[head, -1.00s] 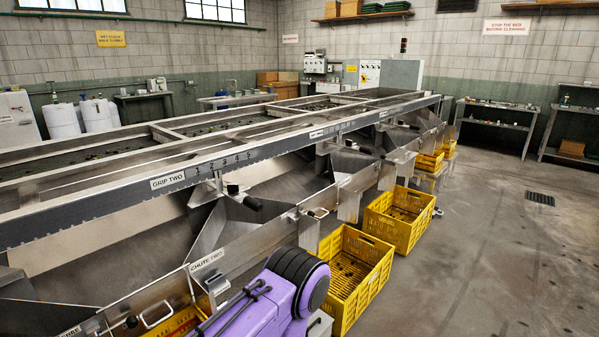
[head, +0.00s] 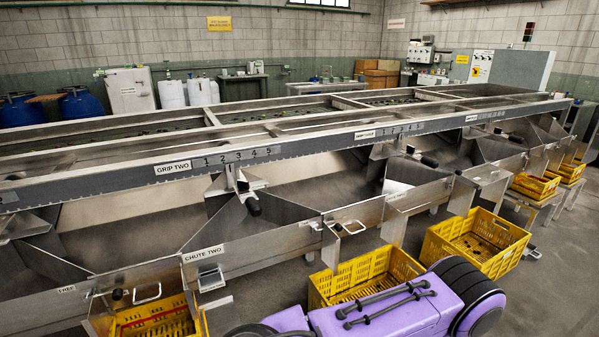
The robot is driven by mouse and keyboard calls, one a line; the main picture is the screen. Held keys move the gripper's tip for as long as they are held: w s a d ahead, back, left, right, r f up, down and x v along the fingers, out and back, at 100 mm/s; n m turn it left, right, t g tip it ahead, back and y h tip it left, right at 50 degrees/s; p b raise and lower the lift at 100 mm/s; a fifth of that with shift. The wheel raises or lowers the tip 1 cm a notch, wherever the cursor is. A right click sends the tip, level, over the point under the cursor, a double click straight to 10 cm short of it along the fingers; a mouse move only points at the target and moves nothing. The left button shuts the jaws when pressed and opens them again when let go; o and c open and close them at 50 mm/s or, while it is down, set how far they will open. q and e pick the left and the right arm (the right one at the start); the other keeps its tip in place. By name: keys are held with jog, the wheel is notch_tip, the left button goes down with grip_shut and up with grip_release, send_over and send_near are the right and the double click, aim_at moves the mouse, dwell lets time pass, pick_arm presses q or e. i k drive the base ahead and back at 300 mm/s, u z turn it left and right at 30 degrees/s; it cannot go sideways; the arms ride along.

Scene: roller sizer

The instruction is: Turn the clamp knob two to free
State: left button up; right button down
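The GRIP TWO label (head: 173,168) is on the long grey scale rail of the sizer in the head view, with the numbers 1 to 5 to its right. Below the numbers, a metal bracket (head: 232,180) carries a small dark piece (head: 243,187), and a black knob or handle end (head: 253,207) sticks out just below it. I cannot tell which of these dark parts is the clamp knob, nor how it is turned. Neither of my grippers shows, and nothing is seen touching these parts.
The CHUTE TWO panel (head: 203,255) stands in front of the bracket. Yellow crates (head: 322,290) line the machine's front at floor level. Similar dark handles (head: 430,161) sit farther right. Purple parts, probably mine, fill the bottom right. Grey floor is open at the far right.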

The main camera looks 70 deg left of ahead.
aim_at(242, 185)
jog(key=u, duration=0.35)
jog(key=i, duration=0.75)
jog(key=u, duration=1.3)
jog(key=i, duration=0.6)
jog(key=u, duration=0.6)
